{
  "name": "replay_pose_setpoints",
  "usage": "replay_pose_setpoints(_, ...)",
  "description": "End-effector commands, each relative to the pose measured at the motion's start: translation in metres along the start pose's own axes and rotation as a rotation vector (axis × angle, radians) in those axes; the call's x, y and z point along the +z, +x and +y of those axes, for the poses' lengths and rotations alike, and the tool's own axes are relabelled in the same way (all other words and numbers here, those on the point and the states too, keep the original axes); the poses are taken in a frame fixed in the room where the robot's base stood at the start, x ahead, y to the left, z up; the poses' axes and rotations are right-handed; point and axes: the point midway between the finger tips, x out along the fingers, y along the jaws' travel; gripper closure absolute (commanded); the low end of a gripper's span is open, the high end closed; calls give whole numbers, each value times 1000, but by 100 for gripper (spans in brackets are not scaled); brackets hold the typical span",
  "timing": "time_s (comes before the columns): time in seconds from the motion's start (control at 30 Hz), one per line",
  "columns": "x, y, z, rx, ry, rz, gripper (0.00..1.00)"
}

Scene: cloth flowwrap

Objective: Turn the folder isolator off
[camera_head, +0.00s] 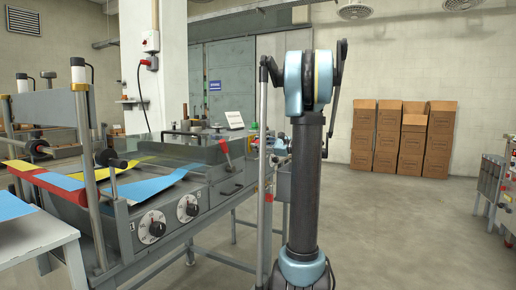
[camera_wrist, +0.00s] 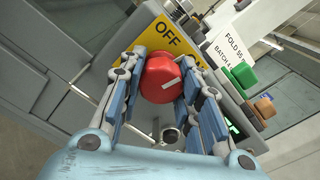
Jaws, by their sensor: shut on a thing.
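A round red knob with a white mark (camera_wrist: 162,78) sits on a yellow plate lettered OFF (camera_wrist: 166,33) in the wrist view. My gripper (camera_wrist: 162,88) has its two blue-padded fingers on either side of the red knob and is shut on it. In the head view, my arm stands in front of the folder's right end and the isolator cannot be made out there.
The folding machine (camera_head: 165,200) fills the left of the head view.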

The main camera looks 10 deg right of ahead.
Motion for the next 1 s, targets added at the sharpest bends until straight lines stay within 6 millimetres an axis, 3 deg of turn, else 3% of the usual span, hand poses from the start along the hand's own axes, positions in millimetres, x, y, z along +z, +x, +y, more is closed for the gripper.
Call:
replay_pose_setpoints(0.6,-1,-2,-3,-4,-583,6,93)
replay_pose_setpoints(1.0,-1,-2,-3,-2,-883,7,93)
